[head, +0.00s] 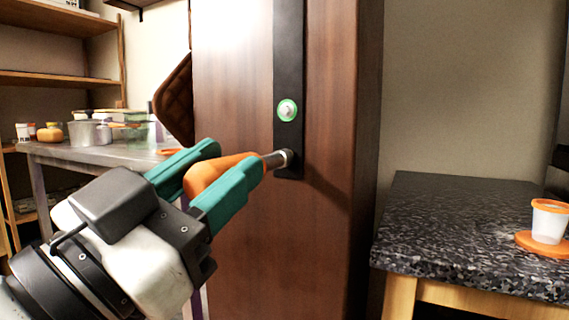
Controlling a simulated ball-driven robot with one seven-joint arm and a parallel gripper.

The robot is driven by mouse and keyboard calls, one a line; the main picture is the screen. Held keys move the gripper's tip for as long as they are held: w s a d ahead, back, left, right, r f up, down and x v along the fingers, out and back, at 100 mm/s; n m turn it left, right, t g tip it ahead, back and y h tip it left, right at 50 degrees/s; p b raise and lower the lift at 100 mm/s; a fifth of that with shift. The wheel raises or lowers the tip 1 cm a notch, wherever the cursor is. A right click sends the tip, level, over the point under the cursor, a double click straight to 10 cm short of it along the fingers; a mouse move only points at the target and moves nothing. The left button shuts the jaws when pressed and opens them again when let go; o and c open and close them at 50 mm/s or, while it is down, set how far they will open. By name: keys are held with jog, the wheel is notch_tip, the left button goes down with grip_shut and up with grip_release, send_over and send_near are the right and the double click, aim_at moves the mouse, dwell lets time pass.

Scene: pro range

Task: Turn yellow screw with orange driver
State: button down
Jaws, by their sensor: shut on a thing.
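My gripper (208,178) has teal fingers and is shut on the orange driver (215,172), which points to the right. The driver's metal shaft ends in a dark, round tip at the lower part of a black strip (289,60) on a brown wooden panel. The tip appears to meet the strip, but I cannot tell for sure whether it touches. No yellow screw shows; one could be hidden behind the tip. A green-ringed screw head (287,110) sits higher on the same strip.
A dark speckled counter (440,225) stands at the right, with a clear, orange-rimmed cup (549,222) on an orange disc. A grey table (90,155) with pots (88,134) and jars stands behind on the left, near wooden shelves (50,80). Most of the counter is bare.

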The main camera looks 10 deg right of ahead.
jog(key=shift+m+g+h, duration=0.3)
jog(key=shift+m, duration=0.5)
jog(key=shift+s, duration=0.1)
